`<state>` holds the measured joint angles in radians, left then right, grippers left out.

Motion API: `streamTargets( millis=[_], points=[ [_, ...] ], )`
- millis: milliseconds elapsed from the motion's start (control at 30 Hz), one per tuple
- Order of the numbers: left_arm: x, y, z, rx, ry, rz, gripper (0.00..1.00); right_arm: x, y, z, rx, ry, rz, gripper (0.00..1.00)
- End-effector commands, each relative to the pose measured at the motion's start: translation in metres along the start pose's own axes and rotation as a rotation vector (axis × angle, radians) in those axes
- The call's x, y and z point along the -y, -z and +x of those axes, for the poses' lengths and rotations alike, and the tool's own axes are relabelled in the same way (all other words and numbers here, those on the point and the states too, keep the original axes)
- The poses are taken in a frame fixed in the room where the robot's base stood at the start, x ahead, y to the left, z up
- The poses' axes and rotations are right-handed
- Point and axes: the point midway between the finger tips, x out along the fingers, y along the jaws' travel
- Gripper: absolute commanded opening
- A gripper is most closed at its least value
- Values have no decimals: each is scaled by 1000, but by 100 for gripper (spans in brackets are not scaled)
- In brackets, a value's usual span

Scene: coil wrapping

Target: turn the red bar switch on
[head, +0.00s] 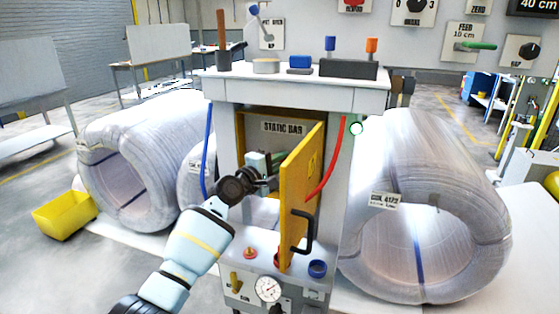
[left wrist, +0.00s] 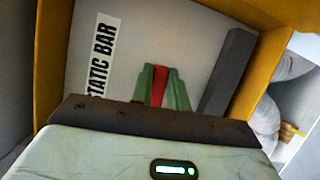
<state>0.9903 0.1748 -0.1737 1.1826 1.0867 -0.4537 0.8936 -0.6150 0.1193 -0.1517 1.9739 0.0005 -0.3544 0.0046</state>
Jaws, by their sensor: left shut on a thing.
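The red bar switch (left wrist: 159,84) shows in the left wrist view as a red strip between my two green fingers, inside a yellow-edged box with a "STATIC BAR" label (left wrist: 100,55). My left gripper (left wrist: 162,92) is shut on it. In the head view my left gripper (head: 264,162) reaches into the open cabinet, below the "STATIC BAR" label (head: 283,128). The switch itself is hard to make out there. The yellow cabinet door (head: 300,190) stands open to the right of the gripper. My right gripper is not in view.
A dark bar (left wrist: 228,72) stands beside the switch in the box. Large wrapped coils (head: 425,165) flank the stand. A pressure gauge (head: 268,288) and knobs sit on the lower ledge. A red hose (head: 333,165) hangs behind the door. A yellow bin (head: 64,215) lies left.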

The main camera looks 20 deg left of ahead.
Motion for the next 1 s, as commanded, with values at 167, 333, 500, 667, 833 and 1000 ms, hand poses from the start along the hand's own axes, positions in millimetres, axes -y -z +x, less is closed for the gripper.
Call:
streamTargets(
  millis=[167,333,500,667,833,1000],
  points=[
    [1,1,0,-1,29,62,0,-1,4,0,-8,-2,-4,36],
    [2,1,0,-2,41,89,0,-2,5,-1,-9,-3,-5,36],
    [3,1,0,-2,45,98,0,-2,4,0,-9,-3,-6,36],
    [3,1,0,-2,45,99,0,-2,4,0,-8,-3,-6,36],
    [3,1,0,-2,44,99,23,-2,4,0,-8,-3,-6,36],
    [2,1,0,-1,42,97,38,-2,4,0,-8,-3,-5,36]
  ],
)
